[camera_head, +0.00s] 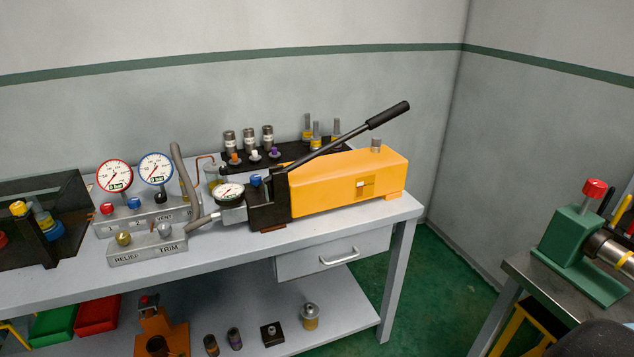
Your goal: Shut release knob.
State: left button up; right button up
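A yellow hand pump (335,185) with a long black lever (345,138) stands on the grey bench. A small blue knob (256,180) sits on top of the pump's black front block (268,205), beside a round gauge (229,192). I read no release label, so I cannot tell for sure that this is the release knob, nor whether it is open or shut. A block marked RELIEF and TRIM (147,252) carries a brass knob (123,239) and a grey knob (165,230). Neither of my grippers is in view.
Behind stands a gauge block (140,221) with two dials and red, blue and black knobs. A hose (182,180) arches beside it. Several fittings stand on a black rack (290,158). A green vise (575,245) is on another table at right. The pump's bench has clear front space.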

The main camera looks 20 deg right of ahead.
aim_at(256, 180)
jog(key=i+l+u, duration=0.15)
jog(key=l+u, duration=0.35)
jog(key=i+l+u, duration=0.1)
jog(key=l+u, duration=0.25)
jog(key=u, duration=0.15)
